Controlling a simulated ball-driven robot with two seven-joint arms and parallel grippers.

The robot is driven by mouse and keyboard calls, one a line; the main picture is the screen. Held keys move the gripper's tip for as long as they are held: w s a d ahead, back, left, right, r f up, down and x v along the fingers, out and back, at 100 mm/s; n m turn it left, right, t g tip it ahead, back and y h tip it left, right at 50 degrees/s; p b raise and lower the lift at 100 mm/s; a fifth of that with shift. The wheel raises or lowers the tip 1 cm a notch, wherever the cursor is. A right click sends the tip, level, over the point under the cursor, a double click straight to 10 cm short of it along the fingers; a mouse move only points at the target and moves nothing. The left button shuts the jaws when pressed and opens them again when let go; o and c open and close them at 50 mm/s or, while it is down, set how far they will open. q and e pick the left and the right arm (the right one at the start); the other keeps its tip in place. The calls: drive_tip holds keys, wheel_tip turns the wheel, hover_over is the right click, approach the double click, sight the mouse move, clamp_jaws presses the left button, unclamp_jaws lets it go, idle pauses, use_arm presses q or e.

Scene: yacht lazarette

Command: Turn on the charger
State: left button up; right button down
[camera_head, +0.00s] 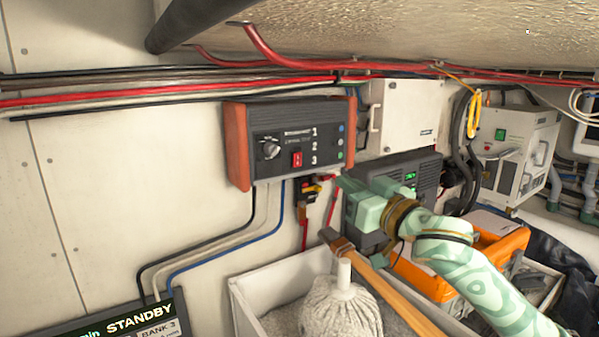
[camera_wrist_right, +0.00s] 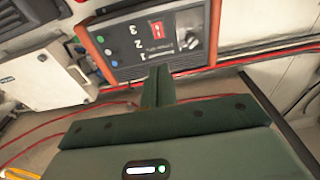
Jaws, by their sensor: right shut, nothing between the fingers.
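The charger (camera_head: 292,143) is a dark panel box with orange-brown side cheeks, mounted on the white wall. Its face has a round knob (camera_head: 269,149), a red rocker switch (camera_head: 297,159), the numbers 1, 2, 3 and a column of small indicators. My right gripper (camera_head: 339,180) is just below and right of the charger's lower right corner, apart from the switch. In the right wrist view the charger (camera_wrist_right: 150,45) appears upside down beyond the shut, empty fingers (camera_wrist_right: 158,86), with its red switch (camera_wrist_right: 157,28) and knob (camera_wrist_right: 191,41). My left gripper is not in view.
A display (camera_head: 130,327) at lower left reads STANDBY and BANK 3. A dark unit (camera_head: 412,170) and an orange toolbox (camera_head: 500,250) are right.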

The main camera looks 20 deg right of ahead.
drive_tip(key=w, duration=0.1)
use_arm(q)
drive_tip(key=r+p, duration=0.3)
drive_tip(key=p, duration=0.1)
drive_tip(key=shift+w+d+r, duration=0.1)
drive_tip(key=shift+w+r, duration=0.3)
use_arm(e)
approach(298, 154)
drive_tip(key=w, duration=0.4)
drive_tip(key=w+a, duration=0.1)
drive_tip(key=w, duration=0.1)
drive_tip(key=shift+w+r, duration=0.25)
drive_tip(key=shift+w, duration=0.1)
drive_tip(key=shift+w+r+p, duration=0.2)
drive_tip(key=shift+r+p, duration=0.05)
drive_tip(key=shift+p, duration=0.4)
drive_tip(key=shift+s+d+f, duration=0.1)
drive_tip(key=shift+s, duration=0.05)
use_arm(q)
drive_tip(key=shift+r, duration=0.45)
